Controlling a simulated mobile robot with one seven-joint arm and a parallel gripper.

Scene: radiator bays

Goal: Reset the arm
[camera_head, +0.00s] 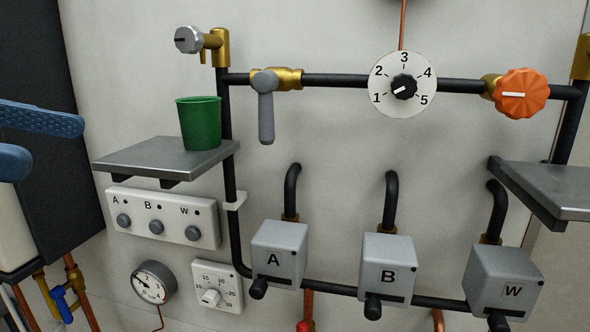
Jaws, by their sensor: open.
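My gripper (52,143) is at the left edge of the view. Its two blue fingers stand apart, one above the other, and point right. It is open, and nothing shows between the fingers. The rest of my arm is outside the picture. Behind the fingers is a dark wall cabinet (75,185). The fingers are left of the grey shelf and the green cup, with a visible gap to both.
A green cup (200,125) stands on the left grey shelf (140,157). A dark pipe (340,81) carries a grey lever (266,115), a numbered dial (404,108) and an orange knob (521,95). Boxes A (278,262), B (388,270) and W (503,285) sit below. Another shelf (560,185) juts out right.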

